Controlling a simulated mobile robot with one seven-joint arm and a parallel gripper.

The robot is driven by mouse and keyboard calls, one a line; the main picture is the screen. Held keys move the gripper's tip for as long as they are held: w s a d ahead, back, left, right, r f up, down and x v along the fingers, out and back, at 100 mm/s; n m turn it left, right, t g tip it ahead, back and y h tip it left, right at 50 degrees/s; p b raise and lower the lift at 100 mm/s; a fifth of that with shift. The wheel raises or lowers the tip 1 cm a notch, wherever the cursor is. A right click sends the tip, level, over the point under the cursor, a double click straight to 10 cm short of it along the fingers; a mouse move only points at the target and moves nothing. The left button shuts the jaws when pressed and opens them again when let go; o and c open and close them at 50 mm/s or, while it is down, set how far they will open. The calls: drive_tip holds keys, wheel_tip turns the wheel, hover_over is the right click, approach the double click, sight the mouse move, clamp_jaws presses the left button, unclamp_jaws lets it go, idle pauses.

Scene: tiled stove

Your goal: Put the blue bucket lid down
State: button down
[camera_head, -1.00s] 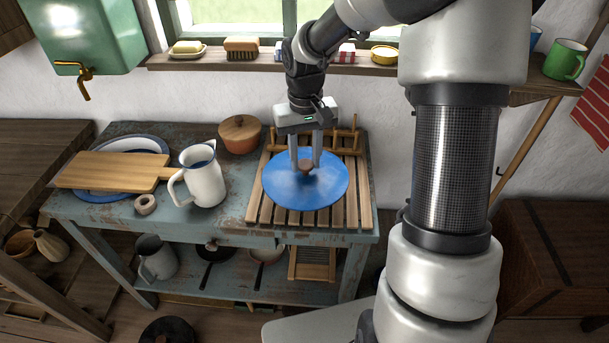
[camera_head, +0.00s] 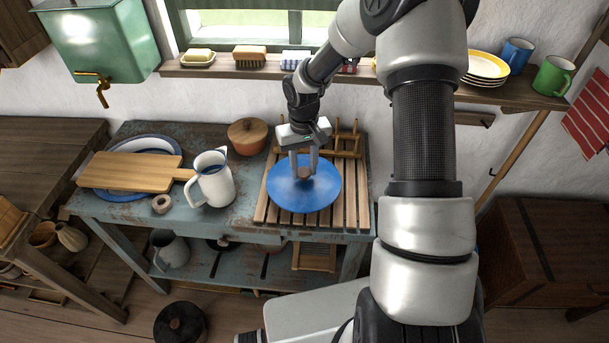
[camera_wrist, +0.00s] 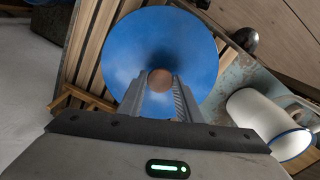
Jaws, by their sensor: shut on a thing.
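The blue bucket lid (camera_head: 305,194) is a round blue disc with a brown knob at its middle. It is over the wooden slatted rack (camera_head: 350,205) on the blue-grey table; I cannot tell whether it touches the slats. My gripper (camera_head: 304,173) points down and is shut on the lid's knob. In the wrist view the lid (camera_wrist: 165,38) fills the upper middle, and my gripper's fingers (camera_wrist: 160,90) are on either side of the brown knob, which shows between them.
A white jug (camera_head: 213,180) stands left of the rack; it also shows in the wrist view (camera_wrist: 262,120). A brown lidded pot (camera_head: 246,138) stands behind it. A cutting board (camera_head: 125,172) lies across a blue-rimmed dish (camera_head: 145,145) at the left. Wooden pegs (camera_head: 345,135) rise at the rack's back.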

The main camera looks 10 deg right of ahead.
sight(304, 171)
drive_tip(key=shift+f, duration=1.6)
drive_tip(key=shift+f, duration=0.25)
drive_tip(key=c, duration=1.3)
unclamp_jaws()
drive_tip(key=shift+r, duration=0.1)
